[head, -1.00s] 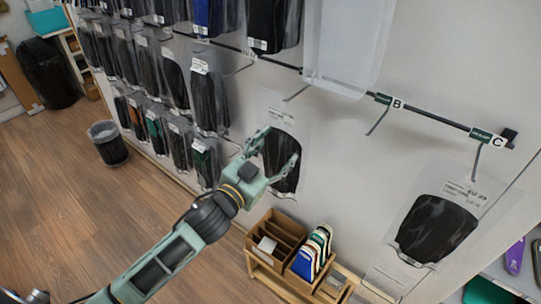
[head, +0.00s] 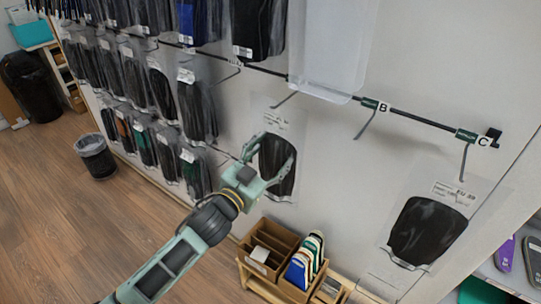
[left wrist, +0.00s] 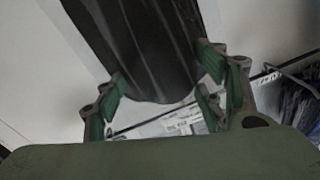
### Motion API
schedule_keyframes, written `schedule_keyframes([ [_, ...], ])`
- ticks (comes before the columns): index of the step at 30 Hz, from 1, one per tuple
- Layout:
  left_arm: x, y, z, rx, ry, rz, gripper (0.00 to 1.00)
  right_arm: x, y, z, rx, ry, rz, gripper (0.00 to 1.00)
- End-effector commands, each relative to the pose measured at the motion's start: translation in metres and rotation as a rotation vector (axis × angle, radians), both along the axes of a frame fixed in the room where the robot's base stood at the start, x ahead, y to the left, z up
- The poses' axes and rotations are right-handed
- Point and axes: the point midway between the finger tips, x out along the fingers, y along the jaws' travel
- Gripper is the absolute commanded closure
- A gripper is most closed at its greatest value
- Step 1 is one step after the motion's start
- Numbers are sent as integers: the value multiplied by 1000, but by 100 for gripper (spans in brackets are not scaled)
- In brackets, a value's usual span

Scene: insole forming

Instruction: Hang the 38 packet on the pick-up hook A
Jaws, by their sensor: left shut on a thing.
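My left gripper (head: 277,148) is shut on a clear packet with black insoles (head: 277,170), in front of the white wall. The packet hangs upright, its printed label (head: 277,122) too small to read. Its top lies beside a bare-looking hook (head: 284,99), left of hook B (head: 365,123); that hook's letter is hidden. I cannot tell whether the packet touches the hook. In the left wrist view, the fingers flank the dark insole end (left wrist: 160,75). My right gripper is not in view.
A large clear sleeve (head: 330,50) hangs over the rail (head: 420,119) between this hook and B. Hook C (head: 464,160) holds another insole packet (head: 428,232). Packed rows (head: 190,100) hang at left. Below stands a wooden box (head: 268,247) with coloured insoles.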

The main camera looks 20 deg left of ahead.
Motion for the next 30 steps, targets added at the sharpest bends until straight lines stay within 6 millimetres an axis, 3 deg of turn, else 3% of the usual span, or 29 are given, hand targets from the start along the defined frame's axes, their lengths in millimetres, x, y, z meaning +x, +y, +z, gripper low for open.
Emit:
schedule_keyframes([
  [9, 0, 0, 1, 0, -1, 0, 78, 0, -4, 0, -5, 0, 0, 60],
  [10, 0, 0, 1, 0, -1, 0, 34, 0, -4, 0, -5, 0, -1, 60],
  [17, 0, 0, 0, 0, -1, 0, 14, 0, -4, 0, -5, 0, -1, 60],
  [30, -6, 2, -1, 0, 2, 1, 14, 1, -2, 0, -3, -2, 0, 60],
])
